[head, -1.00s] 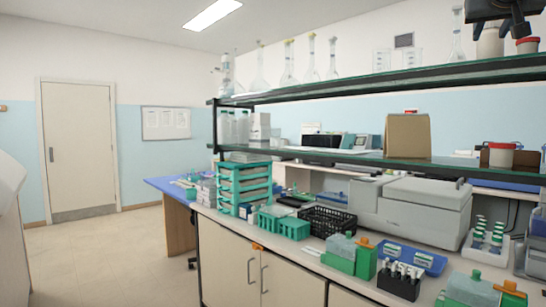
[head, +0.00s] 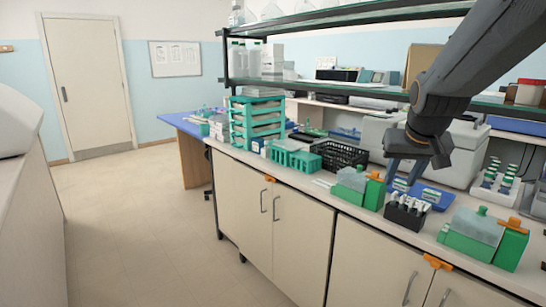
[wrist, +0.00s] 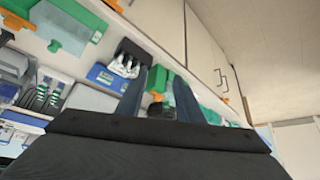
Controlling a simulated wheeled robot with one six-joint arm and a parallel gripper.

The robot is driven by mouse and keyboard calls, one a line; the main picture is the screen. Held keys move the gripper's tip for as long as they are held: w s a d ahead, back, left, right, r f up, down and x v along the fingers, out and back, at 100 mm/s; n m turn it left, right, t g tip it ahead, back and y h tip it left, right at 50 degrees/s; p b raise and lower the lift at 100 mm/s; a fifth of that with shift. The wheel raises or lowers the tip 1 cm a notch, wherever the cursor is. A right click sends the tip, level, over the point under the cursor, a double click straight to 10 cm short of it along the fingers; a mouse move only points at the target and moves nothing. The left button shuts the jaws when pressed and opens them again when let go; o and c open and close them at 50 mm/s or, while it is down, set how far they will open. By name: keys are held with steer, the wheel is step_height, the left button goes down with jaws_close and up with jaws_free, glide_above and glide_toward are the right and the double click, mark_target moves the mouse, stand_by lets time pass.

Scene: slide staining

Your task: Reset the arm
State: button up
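My dark grey arm comes in from the upper right in the head view. My gripper (head: 402,178) points down over the bench, in front of a blue tray (head: 433,197). In the wrist view its two blue-grey fingers (wrist: 160,76) stand apart with a gap between them. I see nothing held between them. How high the fingertips are above the bench is hard to tell.
A black rack of vials (head: 407,213), green containers (head: 486,236) and a black basket (head: 340,155) stand on the bench. A glass shelf (head: 350,97) runs above it. Floor (head: 150,220) is clear at left.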

steer(key=s+a+f+n+g, duration=0.1)
steer(key=s+a+f+g, duration=0.1)
steer(key=s+a+f, duration=0.4)
steer(key=s+a+f+n+g+y, duration=0.1)
steer(key=s+a+f+g, duration=0.2)
steer(key=s+f, duration=1)
steer(key=s+a, duration=0.1)
steer(key=a, duration=0.2)
steer(key=shift+n+g+y, duration=0.3)
